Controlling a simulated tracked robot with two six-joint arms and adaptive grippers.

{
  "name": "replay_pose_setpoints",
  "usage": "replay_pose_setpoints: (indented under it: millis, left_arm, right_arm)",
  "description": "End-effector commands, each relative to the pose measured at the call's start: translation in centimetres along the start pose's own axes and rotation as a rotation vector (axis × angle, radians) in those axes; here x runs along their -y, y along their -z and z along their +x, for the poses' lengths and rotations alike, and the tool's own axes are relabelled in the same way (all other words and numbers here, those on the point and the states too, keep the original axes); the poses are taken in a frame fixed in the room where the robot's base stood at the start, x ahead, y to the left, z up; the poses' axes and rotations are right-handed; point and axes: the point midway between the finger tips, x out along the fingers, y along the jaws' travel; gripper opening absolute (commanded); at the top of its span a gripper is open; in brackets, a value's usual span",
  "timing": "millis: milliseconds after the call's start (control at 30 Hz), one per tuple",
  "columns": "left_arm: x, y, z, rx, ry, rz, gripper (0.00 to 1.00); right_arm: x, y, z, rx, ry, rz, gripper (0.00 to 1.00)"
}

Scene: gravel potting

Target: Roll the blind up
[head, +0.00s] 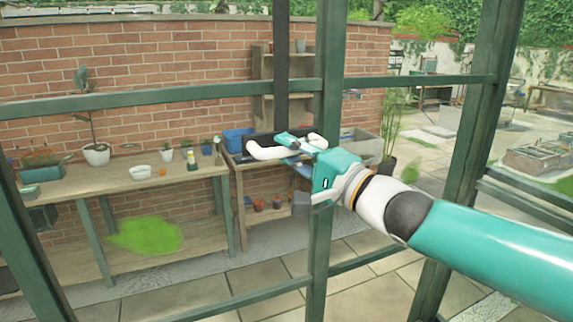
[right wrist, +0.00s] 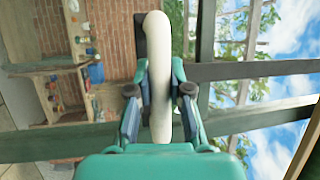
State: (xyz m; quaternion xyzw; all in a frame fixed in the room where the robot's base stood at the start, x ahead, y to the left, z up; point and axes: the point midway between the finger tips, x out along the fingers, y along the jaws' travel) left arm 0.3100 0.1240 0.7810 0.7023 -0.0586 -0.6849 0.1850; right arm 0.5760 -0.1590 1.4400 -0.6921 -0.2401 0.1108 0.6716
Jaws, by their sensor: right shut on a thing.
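My right gripper (head: 294,144) is shut on a white curved handle (head: 266,153), which stands in front of a dark vertical strip (head: 281,60) at the green window frame. In the right wrist view my right gripper (right wrist: 160,92) has its fingers on both sides of the white handle (right wrist: 158,55). A dark plate (right wrist: 139,35) shows behind the bend. I cannot make out a blind sheet in either view. My left gripper is not in view.
Green frame bars (head: 327,60) stand close to my right gripper and arm. Beyond them are a wooden bench (head: 75,200) with pots, a shelf unit (head: 261,75), a blue crate (head: 238,139) and a brick wall (head: 150,55). Paved floor (head: 180,300) lies below.

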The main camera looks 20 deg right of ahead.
Motion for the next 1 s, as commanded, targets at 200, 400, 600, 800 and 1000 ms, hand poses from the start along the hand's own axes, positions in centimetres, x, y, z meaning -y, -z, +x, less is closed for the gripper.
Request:
replay_pose_setpoints:
  millis: [200,400,600,800,1000]
  left_arm:
    - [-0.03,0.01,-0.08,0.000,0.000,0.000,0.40]
    - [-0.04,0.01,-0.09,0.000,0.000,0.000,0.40]
    - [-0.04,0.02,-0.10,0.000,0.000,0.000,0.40]
    - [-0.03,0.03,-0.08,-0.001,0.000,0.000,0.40]
    - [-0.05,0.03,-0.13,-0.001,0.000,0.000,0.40]
  right_arm:
    - [0.51,0.00,0.13,0.002,0.004,0.000,0.00]
    - [0.64,-0.02,0.16,0.002,0.007,0.000,0.00]
    - [0.55,-0.06,0.17,0.003,0.005,0.000,0.45]
    - [0.37,-0.11,0.21,0.004,0.002,0.001,0.45]
    - [0.31,-0.07,-0.59,0.003,0.001,0.001,0.45]
